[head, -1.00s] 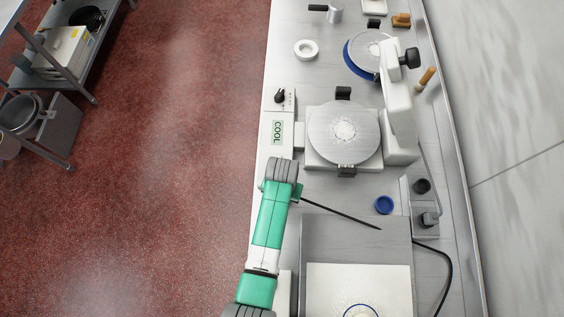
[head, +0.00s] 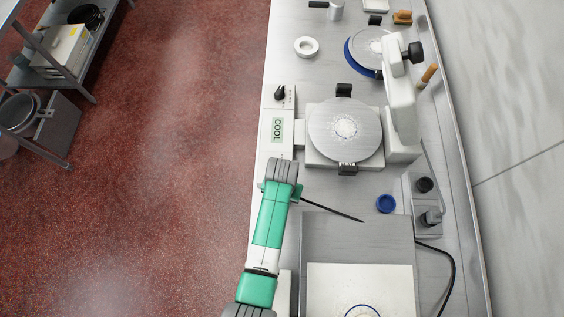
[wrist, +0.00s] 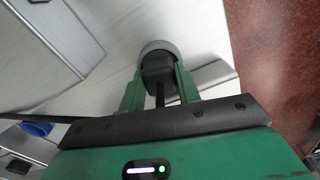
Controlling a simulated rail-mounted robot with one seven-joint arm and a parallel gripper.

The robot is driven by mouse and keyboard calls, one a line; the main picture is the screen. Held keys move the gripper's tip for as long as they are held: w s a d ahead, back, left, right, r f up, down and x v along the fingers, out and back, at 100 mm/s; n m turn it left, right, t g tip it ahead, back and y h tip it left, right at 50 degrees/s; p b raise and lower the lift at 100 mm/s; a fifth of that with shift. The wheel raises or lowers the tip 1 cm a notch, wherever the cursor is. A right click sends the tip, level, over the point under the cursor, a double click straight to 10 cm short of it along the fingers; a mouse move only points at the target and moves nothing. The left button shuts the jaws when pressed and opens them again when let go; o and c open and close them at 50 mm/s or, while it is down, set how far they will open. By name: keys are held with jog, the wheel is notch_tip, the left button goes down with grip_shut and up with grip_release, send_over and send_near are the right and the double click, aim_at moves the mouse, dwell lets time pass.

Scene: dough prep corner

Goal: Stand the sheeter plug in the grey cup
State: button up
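My gripper (wrist: 160,86) has its two green fingers on either side of the dark sheeter plug (wrist: 157,68) and is shut on it. A black cord (head: 333,210) runs from beside my gripper to the right in the head view. A rounded pale grey rim, which looks like the grey cup (wrist: 156,45), shows just beyond the plug in the wrist view. The plug's far end overlaps that rim. I cannot tell how deep the plug is in it. In the head view my arm hides the plug and the cup.
A round-plated press (head: 345,130) and its COOL control panel (head: 276,131) stand ahead of my gripper. A blue cap (head: 386,204) lies to the right, near a socket box (head: 424,203). A large grey box (head: 335,240) stands close on the right. Red floor lies left.

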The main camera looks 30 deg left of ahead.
jog(key=o, duration=0.5)
jog(key=shift+c, duration=0.2)
jog(key=shift+r, duration=0.1)
notch_tip(320, 180, up, 8)
jog(key=p, duration=0.8)
